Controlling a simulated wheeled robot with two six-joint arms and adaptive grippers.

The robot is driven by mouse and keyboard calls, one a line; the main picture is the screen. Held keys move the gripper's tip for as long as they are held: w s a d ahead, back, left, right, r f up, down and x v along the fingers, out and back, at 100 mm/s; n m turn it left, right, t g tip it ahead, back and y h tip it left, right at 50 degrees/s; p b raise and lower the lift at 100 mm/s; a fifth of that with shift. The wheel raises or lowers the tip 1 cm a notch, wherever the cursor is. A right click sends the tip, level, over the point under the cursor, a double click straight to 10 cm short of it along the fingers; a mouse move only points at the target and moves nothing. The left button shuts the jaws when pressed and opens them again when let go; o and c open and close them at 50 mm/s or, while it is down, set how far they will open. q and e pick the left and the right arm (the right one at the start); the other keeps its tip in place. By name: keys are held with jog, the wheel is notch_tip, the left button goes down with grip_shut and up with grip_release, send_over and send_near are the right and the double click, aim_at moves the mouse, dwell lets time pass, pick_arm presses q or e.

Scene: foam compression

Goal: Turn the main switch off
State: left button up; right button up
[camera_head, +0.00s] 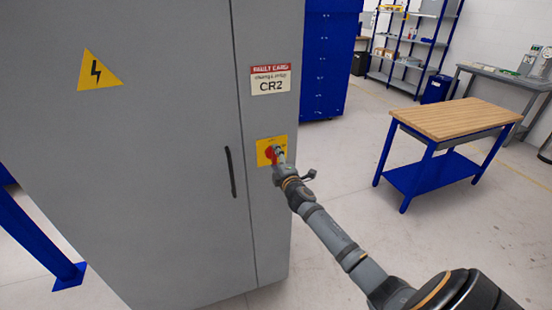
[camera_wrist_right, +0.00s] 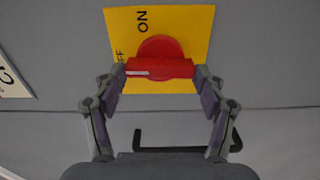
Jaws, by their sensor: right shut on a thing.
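The main switch is a red rotary knob (camera_head: 269,153) on a yellow plate (camera_head: 262,160) on the grey cabinet's front. In the right wrist view the red handle bar (camera_wrist_right: 172,68) lies level across the round red base (camera_wrist_right: 160,46). A white mark is on its left end, beside the letters "FF", which are partly covered. "ON" shows above, turned sideways. My right gripper (camera_head: 279,155) is at the switch; the wrist view shows its fingers (camera_wrist_right: 161,75) closed on the bar's two ends. My left gripper is not in view.
A wood-topped blue table (camera_head: 460,115) stands to the right. Open floor lies between it and the cabinet.

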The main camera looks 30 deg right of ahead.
jog(key=shift+n, duration=0.3)
dwell(0.4)
jog(key=o, duration=1.2)
jog(key=shift+c, duration=0.2)
jog(key=v, duration=1.2)
